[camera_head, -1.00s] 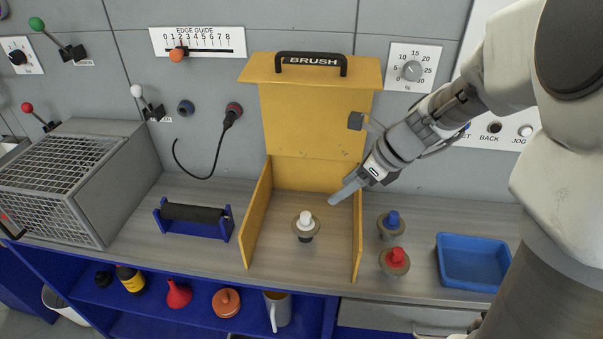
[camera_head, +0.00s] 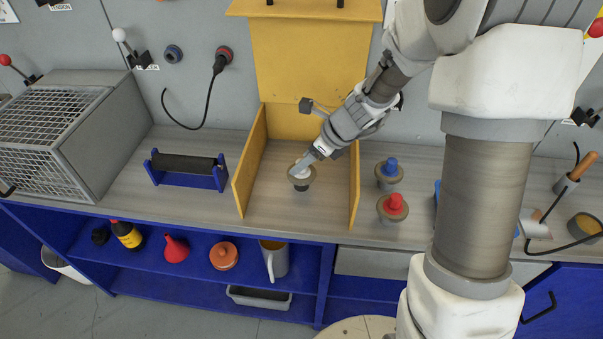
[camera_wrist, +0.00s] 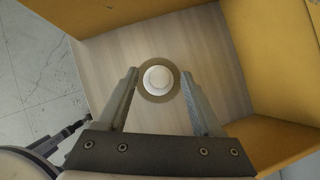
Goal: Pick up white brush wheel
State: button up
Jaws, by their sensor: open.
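The white brush wheel (camera_head: 301,174) stands on the counter between the yellow side panels of the brush bay. In the wrist view its round white top (camera_wrist: 157,78) with a tan ring around it shows from above. My gripper (camera_head: 303,163) is over it in the head view and hides part of its top. In the wrist view my gripper (camera_wrist: 158,78) is open, with one finger on each side of the wheel near the fingertips. I cannot tell whether the fingers touch it.
The yellow bay walls (camera_head: 355,190) stand close on either side. A blue-topped wheel (camera_head: 389,172) and a red-topped wheel (camera_head: 393,207) stand to the right outside the bay. A blue roller stand (camera_head: 187,171) is on the left.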

jog(key=shift+x, duration=0.85)
grip_shut()
